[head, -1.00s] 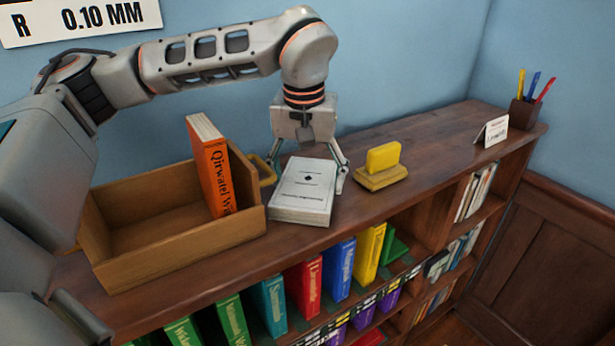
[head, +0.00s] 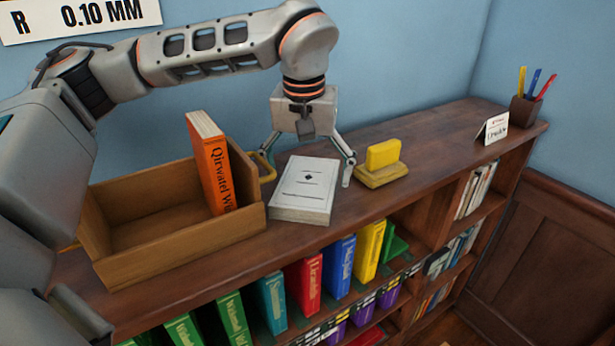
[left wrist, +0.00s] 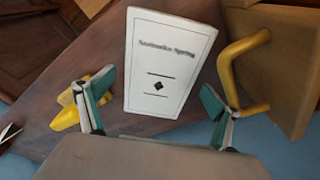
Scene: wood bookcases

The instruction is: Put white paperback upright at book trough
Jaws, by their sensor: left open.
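The white paperback (head: 305,188) lies flat on the bookcase top, just right of the book trough, and its cover also shows in the left wrist view (left wrist: 164,62). The wooden book trough (head: 170,250) holds an orange book (head: 212,165) upright at its right end; the rest of it is empty. A yellow handle (left wrist: 240,70) on the trough's end shows in the left wrist view. My left gripper (head: 308,172) is open above the back end of the paperback, with one finger out to each side and apart from it. My right gripper is not in view.
A yellow block on a base (head: 382,165) stands close right of the left gripper. A small card (head: 492,130) and a pen cup (head: 524,110) stand at the far right. Bare top lies between. Coloured books (head: 340,270) fill the shelf below.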

